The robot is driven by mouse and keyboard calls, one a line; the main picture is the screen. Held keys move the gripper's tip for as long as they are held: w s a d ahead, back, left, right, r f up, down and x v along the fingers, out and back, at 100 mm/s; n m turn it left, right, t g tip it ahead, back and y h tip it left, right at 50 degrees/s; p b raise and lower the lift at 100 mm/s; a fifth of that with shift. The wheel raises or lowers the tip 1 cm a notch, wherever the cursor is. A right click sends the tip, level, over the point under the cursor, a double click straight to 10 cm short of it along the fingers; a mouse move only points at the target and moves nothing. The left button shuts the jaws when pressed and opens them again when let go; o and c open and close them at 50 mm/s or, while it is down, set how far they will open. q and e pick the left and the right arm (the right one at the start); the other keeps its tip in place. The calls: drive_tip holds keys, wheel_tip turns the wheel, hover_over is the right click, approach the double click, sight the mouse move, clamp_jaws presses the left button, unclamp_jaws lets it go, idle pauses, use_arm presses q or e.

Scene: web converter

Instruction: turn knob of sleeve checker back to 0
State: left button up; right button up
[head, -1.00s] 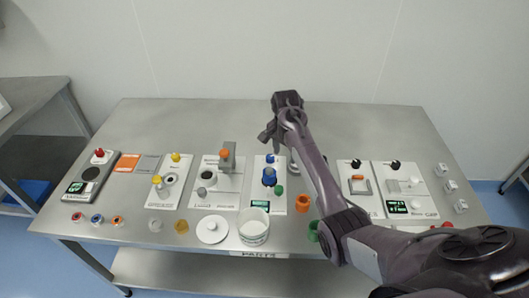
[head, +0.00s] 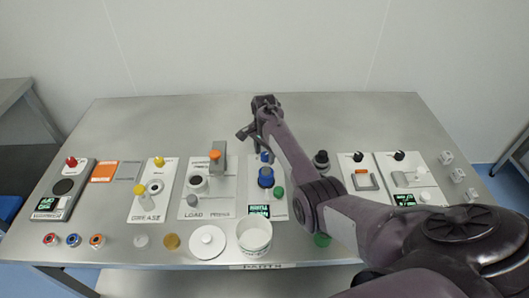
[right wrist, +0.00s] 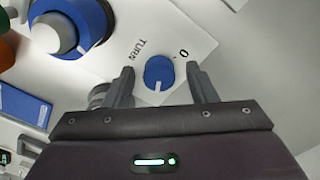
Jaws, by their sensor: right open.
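The sleeve checker is a white board (head: 257,196) with a small blue knob (head: 266,157) at its far end, a larger blue cylinder (head: 265,177), a green button (head: 278,192) and a lit display (head: 258,211). In the right wrist view the knob (right wrist: 158,68) has a white pointer line facing toward the gripper's palm, away from the printed 0. "TURN" is printed beside it. My right gripper (head: 250,130) is open. Its fingers (right wrist: 160,82) show on either side of the knob, apart from it; the height gap is unclear. My left gripper is out of view.
My right arm crosses the bench's right half and hides parts there. Left of the checker stand the load press (head: 209,190), grease board (head: 150,190) and scale (head: 64,188). A white cup (head: 254,236) stands in front.

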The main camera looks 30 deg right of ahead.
drive_tip(key=shift+s, duration=0.1)
drive_tip(key=c, duration=1)
